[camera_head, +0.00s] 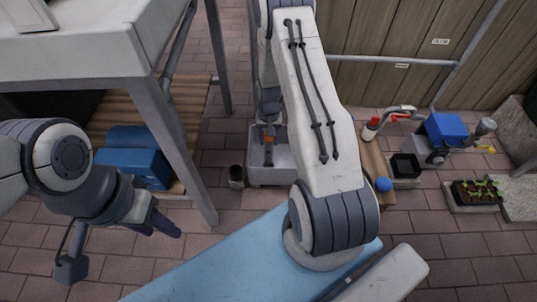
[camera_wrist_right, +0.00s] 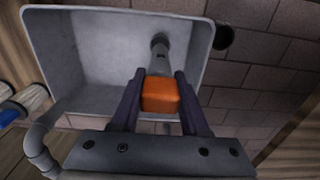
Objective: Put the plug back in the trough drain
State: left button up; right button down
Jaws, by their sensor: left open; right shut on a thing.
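The grey trough (camera_head: 272,176) stands on the paving near the middle of the head view. It fills the upper part of the right wrist view (camera_wrist_right: 85,50). My right gripper (camera_wrist_right: 160,88) is shut on the orange block-shaped top of the plug (camera_wrist_right: 161,95). A grey stem runs from the orange top to a dark round end over the trough. The orange top also shows in the head view (camera_head: 268,140). The drain hole is not clearly visible, and I cannot tell whether the plug's end touches it. My left gripper (camera_head: 165,226) is open and empty, left of the trough.
A dark cup (camera_head: 236,177) stands left of the trough. A white table (camera_head: 80,60) with blue containers (camera_head: 135,160) beneath is at the left. A wooden board (camera_head: 374,165), a blue box (camera_head: 446,130) and a planter (camera_head: 475,192) lie to the right. A wooden fence (camera_head: 400,85) closes the back.

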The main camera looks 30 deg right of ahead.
aim_at(268, 149)
notch_tip(268, 149, down, 5)
jog(key=b, duration=0.2)
jog(key=shift+b, duration=0.3)
jog(key=shift+f, duration=0.4)
jog(key=shift+f, duration=0.25)
jog(key=shift+c, duration=2.1)
grip_release()
jog(key=shift+r, duration=0.1)
notch_tip(268, 149, up, 12)
jog(key=p, duration=0.6)
jog(key=shift+r+p, duration=0.25)
jog(key=shift+p, duration=0.1)
